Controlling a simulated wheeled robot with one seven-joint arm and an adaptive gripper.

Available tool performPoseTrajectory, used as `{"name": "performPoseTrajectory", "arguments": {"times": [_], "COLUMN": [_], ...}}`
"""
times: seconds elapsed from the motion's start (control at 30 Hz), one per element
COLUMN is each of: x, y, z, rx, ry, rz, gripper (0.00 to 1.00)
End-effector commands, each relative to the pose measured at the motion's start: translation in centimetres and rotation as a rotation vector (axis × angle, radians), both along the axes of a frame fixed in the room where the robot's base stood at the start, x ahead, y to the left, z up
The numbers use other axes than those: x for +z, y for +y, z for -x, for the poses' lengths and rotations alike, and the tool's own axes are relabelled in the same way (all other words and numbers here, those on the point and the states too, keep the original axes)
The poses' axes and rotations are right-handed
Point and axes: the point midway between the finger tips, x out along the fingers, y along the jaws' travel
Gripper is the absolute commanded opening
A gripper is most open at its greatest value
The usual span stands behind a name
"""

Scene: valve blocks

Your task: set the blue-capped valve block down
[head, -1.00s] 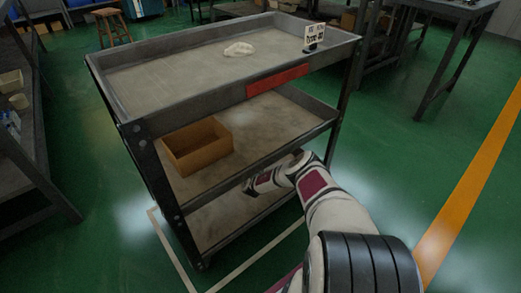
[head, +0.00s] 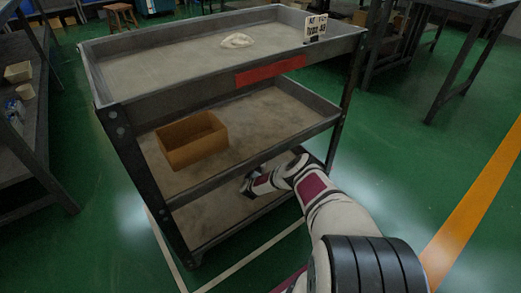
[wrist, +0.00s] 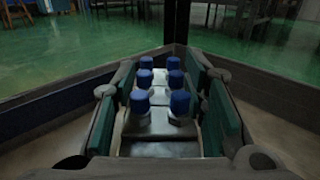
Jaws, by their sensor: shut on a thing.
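The valve block (wrist: 158,124) is dark, with several blue caps (wrist: 140,101) in two rows on its top. It shows between the two green-padded fingers of my gripper (wrist: 160,86) in the wrist view, and the gripper is shut on it. In the head view my gripper (head: 249,186) is low at the cart, over the bottom shelf (head: 205,218) and below the middle shelf's front edge. The block cannot be made out there. I cannot tell whether its underside touches the shelf.
The cart's middle shelf (head: 255,122) overhangs the arm and holds an open brown box (head: 192,140). Shelf walls meet in a corner ahead in the wrist view.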

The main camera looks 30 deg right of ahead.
Motion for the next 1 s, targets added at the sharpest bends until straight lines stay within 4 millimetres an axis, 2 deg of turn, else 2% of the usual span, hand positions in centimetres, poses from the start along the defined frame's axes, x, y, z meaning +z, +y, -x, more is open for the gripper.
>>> {"name": "performPoseTrajectory", "arguments": {"times": [0.13, 0.17, 0.23, 0.63, 1.0], "x": [0.2, -0.3, -0.2, 0.1, 0.2], "y": [-0.2, 0.0, 0.0, -0.1, 3.6], "z": [-0.1, 0.0, 0.0, 0.0, 3.8], "rx": [-0.002, 0.000, 0.000, 0.000, 0.001], "ry": [-0.007, 0.000, 0.001, -0.001, 0.002], "rz": [0.006, 0.000, -0.001, -0.001, -0.002], "gripper": [0.00, 0.44, 0.60, 0.60, 0.60]}}
